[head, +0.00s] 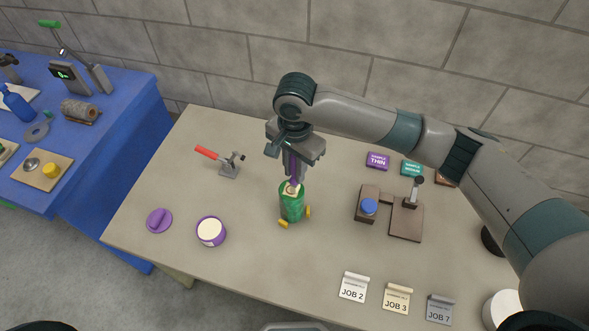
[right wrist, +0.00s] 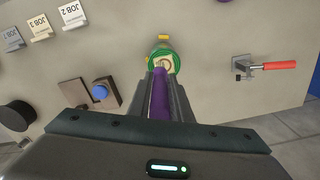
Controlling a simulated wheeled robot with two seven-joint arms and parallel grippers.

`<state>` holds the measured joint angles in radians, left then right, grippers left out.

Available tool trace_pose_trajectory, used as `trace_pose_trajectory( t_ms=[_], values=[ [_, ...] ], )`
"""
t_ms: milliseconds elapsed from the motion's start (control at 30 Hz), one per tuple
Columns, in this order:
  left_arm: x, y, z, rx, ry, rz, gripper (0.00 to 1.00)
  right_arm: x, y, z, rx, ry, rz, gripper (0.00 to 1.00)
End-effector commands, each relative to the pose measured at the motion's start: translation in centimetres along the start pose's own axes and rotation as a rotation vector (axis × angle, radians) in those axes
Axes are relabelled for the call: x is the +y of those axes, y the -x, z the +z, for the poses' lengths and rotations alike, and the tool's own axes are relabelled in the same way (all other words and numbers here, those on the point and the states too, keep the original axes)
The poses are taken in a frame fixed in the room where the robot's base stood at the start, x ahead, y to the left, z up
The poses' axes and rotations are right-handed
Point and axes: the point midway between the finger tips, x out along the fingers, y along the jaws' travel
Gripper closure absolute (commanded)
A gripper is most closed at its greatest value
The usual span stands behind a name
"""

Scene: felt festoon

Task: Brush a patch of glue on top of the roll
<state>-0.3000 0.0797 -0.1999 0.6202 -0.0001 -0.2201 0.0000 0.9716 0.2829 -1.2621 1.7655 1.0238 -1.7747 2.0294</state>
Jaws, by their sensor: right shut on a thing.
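The green roll (head: 291,208) stands on the table with yellow pieces at its base. In the right wrist view its pale, ring-marked top (right wrist: 165,61) shows inside a green rim. My right gripper (head: 293,160) is shut on the purple handle of the brush (head: 291,167), directly above the roll. The handle (right wrist: 160,95) points down at the roll's top; the brush tip seems to be at or just over it, but contact cannot be told. The open purple glue pot (head: 211,231), with cream glue, stands left of the roll. My left gripper is not in view.
A purple lid (head: 159,220) lies left of the pot. A red-handled clamp (head: 228,166) stands behind. A brown fixture with a blue knob (head: 368,206) is right of the roll. Job cards (head: 353,287) stand along the front right. A blue bench (head: 130,115) is at left.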

Motion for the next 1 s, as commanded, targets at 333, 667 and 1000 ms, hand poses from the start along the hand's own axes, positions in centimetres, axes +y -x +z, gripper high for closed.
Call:
trace_pose_trajectory(
  t_ms=[333, 667, 1000],
  values=[
    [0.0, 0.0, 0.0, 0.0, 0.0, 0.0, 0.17, 0.4, -0.1, 1.0, 0.0, 0.0, 0.0, 1.0],
    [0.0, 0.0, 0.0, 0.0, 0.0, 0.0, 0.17, 0.4, -0.1, 1.1, 0.0, 0.0, 0.0, 1.0],
    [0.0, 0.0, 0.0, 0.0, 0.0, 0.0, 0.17, 0.4, 1.4, 1.2, -0.001, 0.001, -0.002, 1.0]
  ],
)
